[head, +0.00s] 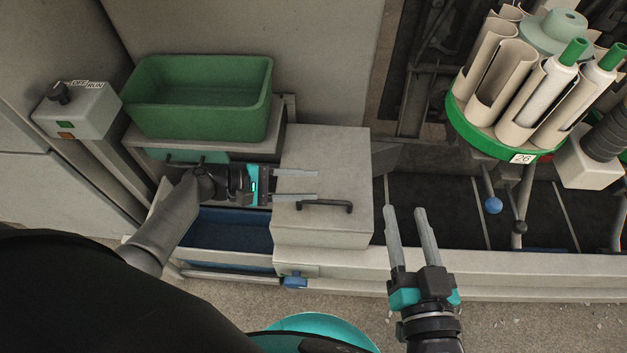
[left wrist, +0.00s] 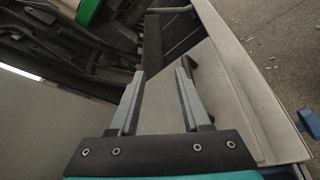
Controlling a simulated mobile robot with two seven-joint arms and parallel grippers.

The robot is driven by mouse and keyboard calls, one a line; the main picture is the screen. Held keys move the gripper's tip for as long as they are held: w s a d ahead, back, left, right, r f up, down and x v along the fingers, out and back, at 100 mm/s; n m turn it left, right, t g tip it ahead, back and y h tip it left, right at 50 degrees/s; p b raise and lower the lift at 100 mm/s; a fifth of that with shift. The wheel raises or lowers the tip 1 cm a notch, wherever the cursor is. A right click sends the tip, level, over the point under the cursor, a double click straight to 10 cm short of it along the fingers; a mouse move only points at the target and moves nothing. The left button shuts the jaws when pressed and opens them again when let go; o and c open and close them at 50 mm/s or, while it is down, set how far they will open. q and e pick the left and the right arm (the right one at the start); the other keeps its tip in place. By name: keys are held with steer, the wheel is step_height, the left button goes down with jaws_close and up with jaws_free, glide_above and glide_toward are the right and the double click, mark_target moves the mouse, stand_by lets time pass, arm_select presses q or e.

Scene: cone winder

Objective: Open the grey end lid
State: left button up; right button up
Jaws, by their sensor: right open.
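The grey end lid (head: 340,160) is a box-shaped cover in the middle of the head view and looks closed. Its black bar handle (head: 325,205) runs along the top near the front edge. My left gripper (head: 317,184) is open and empty over the lid, its fingers pointing right, just behind the handle. In the left wrist view the open fingers (left wrist: 160,74) lie over the pale lid (left wrist: 218,110), with the dark handle (left wrist: 191,66) partly hidden by the right finger. My right gripper (head: 405,209) is open and empty, right of the lid.
A green bin (head: 200,120) stands behind my left arm, beside a switch box (head: 75,110). A blue-lined trough (head: 225,235) lies left of the lid. A blue latch (head: 294,281) sits below the lid's front. A green-rimmed carousel (head: 470,128) with tubes stands at the right.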

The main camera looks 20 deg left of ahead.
arm_select(q)
steer(key=p+v, duration=0.2)
steer(key=v, duration=1)
steer(key=shift+s, duration=0.25)
stand_by(0.5)
steer(key=shift+f, duration=0.15)
stand_by(0.5)
